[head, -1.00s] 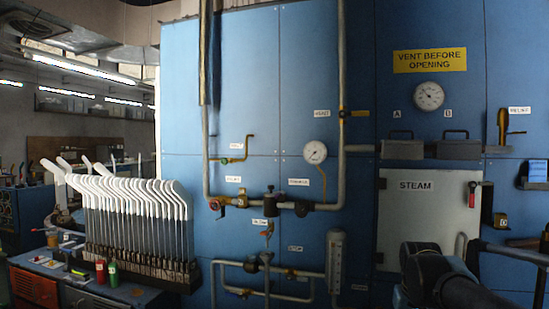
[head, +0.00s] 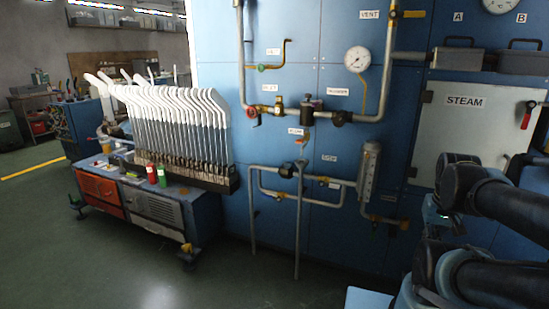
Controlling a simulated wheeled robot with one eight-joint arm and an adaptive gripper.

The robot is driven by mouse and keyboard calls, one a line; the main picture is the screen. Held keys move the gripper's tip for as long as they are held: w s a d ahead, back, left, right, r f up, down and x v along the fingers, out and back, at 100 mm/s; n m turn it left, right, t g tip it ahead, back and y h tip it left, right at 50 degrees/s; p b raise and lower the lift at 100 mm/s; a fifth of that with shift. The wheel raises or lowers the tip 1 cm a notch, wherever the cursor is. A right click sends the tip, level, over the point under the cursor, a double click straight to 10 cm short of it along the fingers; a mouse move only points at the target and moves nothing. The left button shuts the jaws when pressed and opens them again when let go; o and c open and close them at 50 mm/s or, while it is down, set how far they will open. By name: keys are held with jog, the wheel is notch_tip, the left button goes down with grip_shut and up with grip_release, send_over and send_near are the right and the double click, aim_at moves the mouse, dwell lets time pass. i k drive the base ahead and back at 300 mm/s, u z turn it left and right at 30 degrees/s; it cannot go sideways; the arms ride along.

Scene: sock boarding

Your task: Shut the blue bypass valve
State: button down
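Pipework with several valves is fixed to a blue panel wall (head: 222,50) in the head view. A red handwheel valve (head: 252,112) sits at the left of the main pipe (head: 275,111). A green-knobbed valve (head: 262,67) is above it. A valve with an orange handle (head: 300,138) hangs below the main pipe. A lower pipe loop (head: 300,200) carries small brass fittings (head: 322,180). I cannot make out a blue handle or which valve is the bypass. My dark arm links fill the lower right; my gripper is not in view.
A cart (head: 165,205) with a rack of white sock forms (head: 185,105) and red and green bottles stands at the left. A steam cabinet door (head: 465,122) and a sight glass (head: 369,172) are on the right. Green floor (head: 130,260) is open in front.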

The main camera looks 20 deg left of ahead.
aim_at(279, 199)
jog(key=u, duration=3.2)
jog(key=i, duration=0.55)
jog(key=z, duration=2.65)
